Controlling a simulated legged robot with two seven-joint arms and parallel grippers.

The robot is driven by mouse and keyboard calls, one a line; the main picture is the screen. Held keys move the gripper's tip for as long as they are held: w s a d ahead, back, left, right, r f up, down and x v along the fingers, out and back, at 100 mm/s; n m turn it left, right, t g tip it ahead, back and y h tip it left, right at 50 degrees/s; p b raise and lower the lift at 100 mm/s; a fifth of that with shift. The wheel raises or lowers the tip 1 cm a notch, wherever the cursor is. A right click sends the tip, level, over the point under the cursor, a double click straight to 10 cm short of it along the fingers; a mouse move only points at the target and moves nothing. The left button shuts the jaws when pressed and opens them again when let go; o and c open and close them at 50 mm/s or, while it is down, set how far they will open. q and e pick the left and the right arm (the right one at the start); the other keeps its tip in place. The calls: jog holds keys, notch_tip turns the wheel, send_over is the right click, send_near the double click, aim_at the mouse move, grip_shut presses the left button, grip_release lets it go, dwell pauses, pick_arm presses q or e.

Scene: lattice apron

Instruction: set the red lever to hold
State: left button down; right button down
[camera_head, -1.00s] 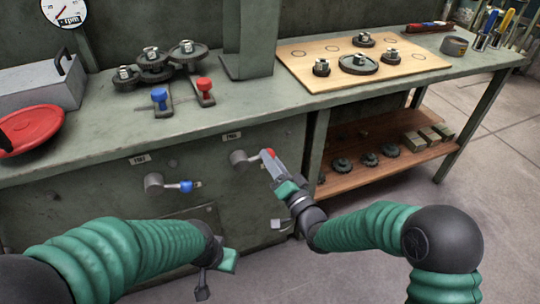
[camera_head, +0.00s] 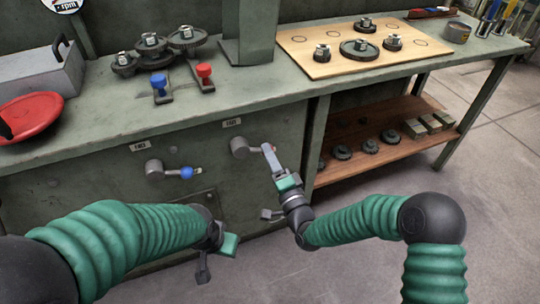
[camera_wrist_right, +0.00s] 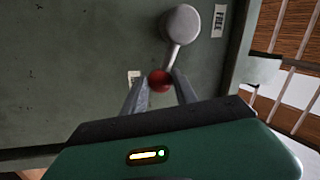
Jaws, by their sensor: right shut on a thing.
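The red lever has a grey round hub (camera_head: 239,147) on the bench's front panel and a short arm reaching right to a red ball knob. In the right wrist view the red knob (camera_wrist_right: 160,80) sits between the two fingers of my right gripper (camera_wrist_right: 160,86), below the hub (camera_wrist_right: 181,22). In the head view my right gripper (camera_head: 268,153) is shut on the knob and mostly hides it. A label (camera_wrist_right: 218,20) is beside the hub; another label (camera_wrist_right: 133,77) is partly behind a finger. Their words are hard to read. My left gripper (camera_head: 229,246) is low; its fingers are not clear.
A blue-knobbed lever (camera_head: 187,173) is on the same panel to the left. On the bench top (camera_head: 110,140) stand a blue knob (camera_head: 159,82), a red knob (camera_head: 204,72) and gears (camera_head: 150,48). A wooden board (camera_head: 300,64) holds more gears. A shelf (camera_head: 390,150) is at right.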

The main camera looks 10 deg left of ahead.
jog(key=shift+s+a+f, duration=0.1)
jog(key=shift+s+f, duration=0.05)
jog(key=shift+f, duration=0.25)
jog(key=c, duration=1.2)
grip_release()
jog(key=shift+o, duration=1)
jog(key=shift+r, duration=0.15)
jog(key=p+v, duration=0.5)
jog(key=v, duration=1.1)
jog(key=shift+s+d, duration=0.3)
